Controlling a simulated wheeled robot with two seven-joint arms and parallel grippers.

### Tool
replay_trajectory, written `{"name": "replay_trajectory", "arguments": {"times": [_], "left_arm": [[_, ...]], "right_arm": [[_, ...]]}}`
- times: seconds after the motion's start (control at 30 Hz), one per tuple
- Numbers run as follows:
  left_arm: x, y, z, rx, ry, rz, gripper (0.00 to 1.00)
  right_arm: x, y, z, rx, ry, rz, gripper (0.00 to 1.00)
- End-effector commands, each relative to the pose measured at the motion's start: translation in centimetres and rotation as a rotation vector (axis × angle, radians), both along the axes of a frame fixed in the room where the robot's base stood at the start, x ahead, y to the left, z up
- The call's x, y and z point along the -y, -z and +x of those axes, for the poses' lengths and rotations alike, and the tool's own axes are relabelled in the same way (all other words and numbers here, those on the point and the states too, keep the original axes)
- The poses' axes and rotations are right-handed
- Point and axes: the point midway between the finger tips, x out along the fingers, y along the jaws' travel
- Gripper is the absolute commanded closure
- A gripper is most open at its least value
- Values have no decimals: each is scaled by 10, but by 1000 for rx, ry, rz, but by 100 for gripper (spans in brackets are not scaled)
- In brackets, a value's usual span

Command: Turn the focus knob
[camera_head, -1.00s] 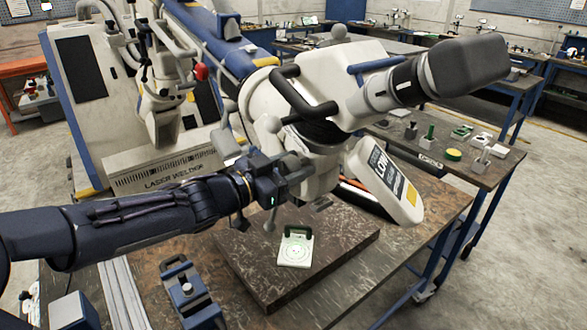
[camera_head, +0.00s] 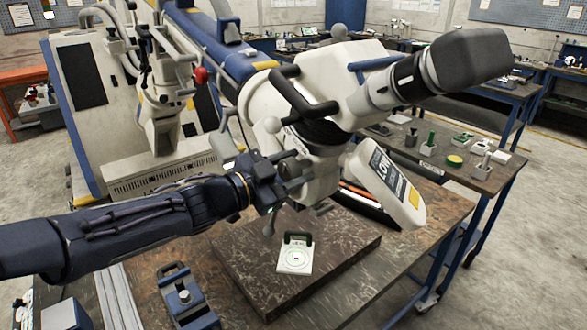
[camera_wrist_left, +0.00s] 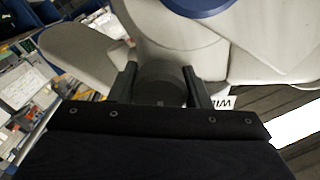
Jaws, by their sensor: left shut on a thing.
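The white microscope (camera_head: 335,75) leans over the table on its arm, with dark eyepieces at the upper right. My left gripper (camera_head: 291,178) is at the left side of the microscope's lower head. In the left wrist view its two dark fingers (camera_wrist_left: 160,84) stand on either side of the dark grey round focus knob (camera_wrist_left: 161,92) and are shut on it. In the head view the gripper and wrist mostly hide the knob. My right gripper is not in view.
A white card with a dark green handle (camera_head: 295,258) lies on the dark stone slab (camera_head: 350,232) below the head. A blue clamp-like fixture (camera_head: 187,297) stands to its left. A laser welder (camera_head: 82,85) stands behind. A side bench (camera_head: 452,185) holds small parts.

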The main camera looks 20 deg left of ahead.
Motion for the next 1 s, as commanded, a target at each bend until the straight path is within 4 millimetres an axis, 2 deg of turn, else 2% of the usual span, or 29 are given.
{"name": "replay_trajectory", "arguments": {"times": [0.17, 0.2, 0.33, 0.67, 1.0], "left_arm": [[0, 1, 0, -2, 0, 1, 79], [0, 1, 0, -2, 0, 1, 52], [0, 1, 0, -2, -1, 0, 36], [-3, 0, -3, 0, -1, 0, 35], [-35, 0, -44, 0, -4, 0, 35]], "right_arm": [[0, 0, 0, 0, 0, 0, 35], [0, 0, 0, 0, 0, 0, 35], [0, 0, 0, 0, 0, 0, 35], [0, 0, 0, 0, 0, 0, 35], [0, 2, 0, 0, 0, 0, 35]]}}
